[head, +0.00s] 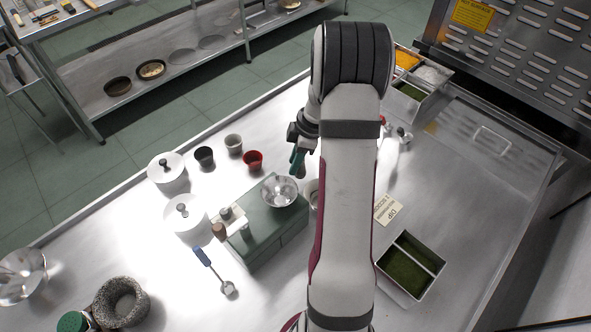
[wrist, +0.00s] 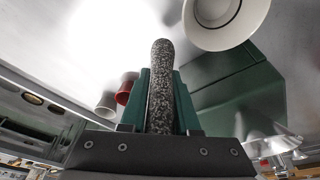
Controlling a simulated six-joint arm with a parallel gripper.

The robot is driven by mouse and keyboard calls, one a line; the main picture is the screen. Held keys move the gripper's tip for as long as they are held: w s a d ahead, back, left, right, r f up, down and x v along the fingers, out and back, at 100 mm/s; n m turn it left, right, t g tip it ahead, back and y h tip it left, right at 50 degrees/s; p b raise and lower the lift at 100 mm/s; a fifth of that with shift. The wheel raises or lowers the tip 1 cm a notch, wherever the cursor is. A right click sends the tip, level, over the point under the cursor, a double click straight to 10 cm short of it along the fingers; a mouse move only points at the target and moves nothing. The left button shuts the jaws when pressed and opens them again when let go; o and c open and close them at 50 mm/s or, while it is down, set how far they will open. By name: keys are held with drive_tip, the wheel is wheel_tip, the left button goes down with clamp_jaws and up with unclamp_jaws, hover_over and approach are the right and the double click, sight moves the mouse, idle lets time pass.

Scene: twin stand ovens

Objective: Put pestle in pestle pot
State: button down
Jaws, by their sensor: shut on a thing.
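The pestle (wrist: 160,85) is a speckled grey stone rod with a rounded end. In the wrist view it stands between the green fingers of my gripper (wrist: 161,98), which is shut on it. In the head view my gripper (head: 297,160) shows partly beside my arm, above the steel table behind the steel bowl; the pestle cannot be made out there. The pestle pot (head: 137,305) is a thick speckled stone mortar at the front left of the table, far from my gripper. Its opening faces up and looks empty.
A green box (head: 262,236) carries a steel bowl (head: 279,190). A green-topped jar (head: 73,321) is beside the pot.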

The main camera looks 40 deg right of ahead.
wheel_tip(320, 180, down, 3)
drive_tip(key=shift+f, duration=0.15)
drive_tip(key=shift+f, duration=0.15)
drive_tip(key=c, duration=0.6)
unclamp_jaws()
drive_tip(key=shift+c, duration=0.2)
